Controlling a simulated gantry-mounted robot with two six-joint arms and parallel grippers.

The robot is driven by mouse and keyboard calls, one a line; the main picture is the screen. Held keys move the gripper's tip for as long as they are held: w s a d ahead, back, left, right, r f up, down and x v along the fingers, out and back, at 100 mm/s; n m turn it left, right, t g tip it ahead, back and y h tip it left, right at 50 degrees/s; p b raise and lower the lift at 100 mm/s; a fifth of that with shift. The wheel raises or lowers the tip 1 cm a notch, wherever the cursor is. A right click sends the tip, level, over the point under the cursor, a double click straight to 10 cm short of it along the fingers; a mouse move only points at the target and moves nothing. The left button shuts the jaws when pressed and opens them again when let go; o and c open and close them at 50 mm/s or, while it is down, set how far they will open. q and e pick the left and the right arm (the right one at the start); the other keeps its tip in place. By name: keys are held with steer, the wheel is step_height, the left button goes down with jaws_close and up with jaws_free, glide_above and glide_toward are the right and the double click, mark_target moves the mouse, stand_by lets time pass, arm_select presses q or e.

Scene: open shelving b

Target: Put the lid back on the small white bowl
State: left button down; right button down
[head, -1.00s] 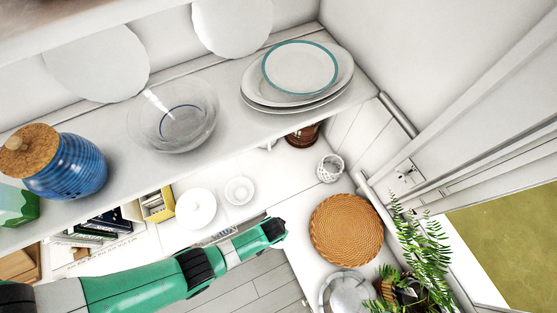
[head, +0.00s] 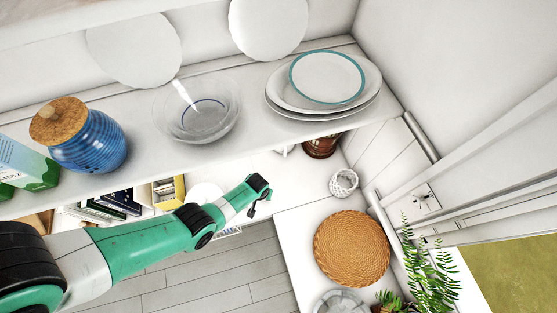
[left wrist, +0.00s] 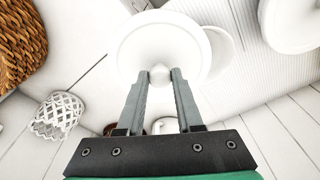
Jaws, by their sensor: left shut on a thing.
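My left gripper (left wrist: 160,74) is shut on the small knob of a round white lid (left wrist: 140,48), held beyond the fingertips in the left wrist view. A white round dish, apparently the small white bowl (left wrist: 222,50), is partly hidden behind the lid's right side; I cannot tell the gap between them. In the head view my left gripper (head: 254,205) is over the lower white counter, and the lid and small bowl are hidden there. My right gripper is in neither view.
A larger white pot (head: 205,191) is partly hidden by my arm; it may be the round thing at top right (left wrist: 297,22) of the wrist view. A white lattice cup (head: 343,183) and woven tray (head: 352,247) stand right. The upper shelf holds a glass bowl (head: 228,120) and plates (head: 327,77).

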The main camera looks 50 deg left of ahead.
arm_select(q)
steer(key=s+a+n, duration=0.2)
steer(key=a+n, duration=0.1)
steer(key=a, duration=0.6)
step_height(320, 180, down, 6)
steer(key=b, duration=0.6)
steer(key=shift+b, duration=0.35)
steer(key=shift+a, duration=0.1)
steer(key=shift+f, duration=0.15)
stand_by(1.0)
jaws_free()
stand_by(0.6)
